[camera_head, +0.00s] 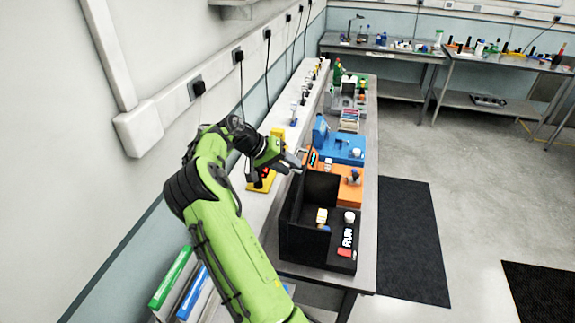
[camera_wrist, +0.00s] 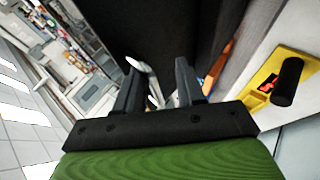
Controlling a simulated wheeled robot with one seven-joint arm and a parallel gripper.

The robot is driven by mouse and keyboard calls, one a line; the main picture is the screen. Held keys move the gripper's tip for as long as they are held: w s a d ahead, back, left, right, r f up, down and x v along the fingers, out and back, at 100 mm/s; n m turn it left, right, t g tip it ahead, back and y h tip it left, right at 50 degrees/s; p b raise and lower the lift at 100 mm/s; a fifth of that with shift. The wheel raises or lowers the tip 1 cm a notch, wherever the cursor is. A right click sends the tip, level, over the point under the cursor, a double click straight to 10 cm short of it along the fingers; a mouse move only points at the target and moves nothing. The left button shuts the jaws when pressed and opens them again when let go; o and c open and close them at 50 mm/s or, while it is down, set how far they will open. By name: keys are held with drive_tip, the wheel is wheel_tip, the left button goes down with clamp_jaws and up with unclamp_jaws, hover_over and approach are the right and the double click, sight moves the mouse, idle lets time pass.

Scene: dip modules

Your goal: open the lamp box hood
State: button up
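A black box (camera_head: 302,243) stands at the near end of the bench in the head view. I take it for the lamp box. It has tall dark walls at its left and back, and a lower part on the right with a label reading RUN. Which panel is the hood I cannot tell. My gripper (camera_head: 294,160) is just above and behind the box's back left corner. In the wrist view my gripper (camera_wrist: 159,88) has its two fingers apart with nothing held between them. A large dark surface (camera_wrist: 150,30) fills the view beyond them; contact is not clear.
A yellow stand (camera_head: 262,180) with a black knob is on the ledge left of my gripper; it also shows in the wrist view (camera_wrist: 302,66). An orange module (camera_head: 347,192) and a blue module (camera_head: 341,148) sit behind the box.

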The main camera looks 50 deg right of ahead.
drive_tip(key=shift+w+r, duration=0.1)
drive_tip(key=shift+r, duration=0.05)
drive_tip(key=v, duration=1.5)
drive_tip(key=shift+w+a+r, duration=0.15)
drive_tip(key=shift+a+r, duration=0.05)
drive_tip(key=shift+a, duration=0.05)
